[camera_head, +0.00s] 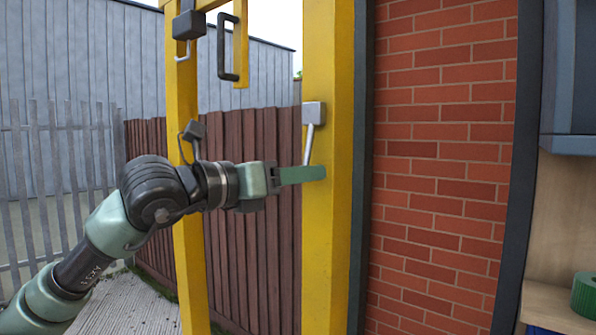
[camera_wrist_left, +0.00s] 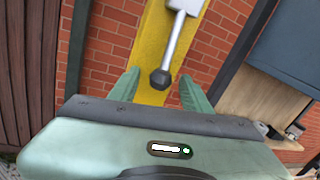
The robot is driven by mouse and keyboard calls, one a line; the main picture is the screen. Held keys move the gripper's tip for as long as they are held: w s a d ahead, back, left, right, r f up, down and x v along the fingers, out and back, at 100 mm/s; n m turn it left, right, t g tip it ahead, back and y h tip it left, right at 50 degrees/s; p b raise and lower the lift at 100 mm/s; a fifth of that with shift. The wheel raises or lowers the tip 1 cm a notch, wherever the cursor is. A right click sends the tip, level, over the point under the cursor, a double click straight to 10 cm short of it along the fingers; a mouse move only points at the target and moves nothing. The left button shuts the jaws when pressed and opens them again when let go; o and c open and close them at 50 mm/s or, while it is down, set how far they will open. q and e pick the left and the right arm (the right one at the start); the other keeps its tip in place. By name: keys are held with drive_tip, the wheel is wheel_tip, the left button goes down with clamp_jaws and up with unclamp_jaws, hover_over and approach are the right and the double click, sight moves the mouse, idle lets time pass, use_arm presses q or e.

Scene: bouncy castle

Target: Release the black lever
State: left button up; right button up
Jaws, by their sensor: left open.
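A lever (camera_head: 308,145) with a silver rod hangs from a grey box on the yellow post, tilted slightly. In the left wrist view its black end knob (camera_wrist_left: 160,79) shows in the gap between my fingertips. In the head view the knob is hidden behind my green finger. My left gripper (camera_head: 318,173) is open at the lower end of this lever, with one finger on either side of the knob in the wrist view. I cannot tell whether a finger touches it. My right gripper is not in view.
A dark handle (camera_head: 229,47) hangs from the yellow frame above my arm. A brick wall (camera_head: 450,140) stands right of the near post; a wooden fence (camera_head: 262,150) is behind.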

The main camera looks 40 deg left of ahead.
use_arm(q)
drive_tip(key=shift+c, duration=0.3)
clamp_jaws()
idle(1.1)
